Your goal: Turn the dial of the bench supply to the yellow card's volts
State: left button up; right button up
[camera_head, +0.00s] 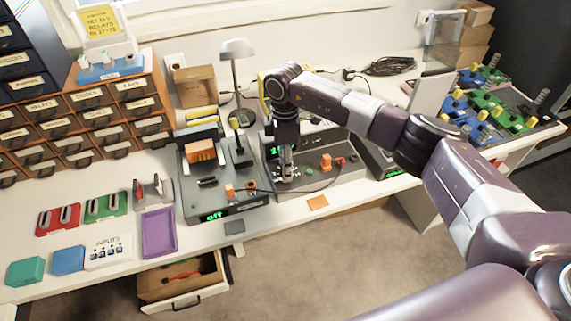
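The bench supply (312,176) appears to be the dark box in the middle of the bench, with a green readout mostly hidden by my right arm. My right gripper (287,174) points down at its left part. The fingers look close together, but whether they are shut on a dial is too small to tell; no dial shows clearly under them. A yellow card (263,84) stands behind, largely covered by my arm; its text cannot be read. My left gripper is out of view.
A grey test unit (222,205) reading "Off" stands left of the supply, with a lamp (237,50) behind. A yellow sign (101,22) tops the drawer cabinet (60,128). A purple tray (158,234) lies left. An open drawer (180,285) juts out below. Boards (500,105) lie right.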

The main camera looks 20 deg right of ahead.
notch_tip(320, 180, up, 12)
jog(key=shift+w, duration=0.3)
jog(key=shift+f, duration=0.1)
dwell(0.3)
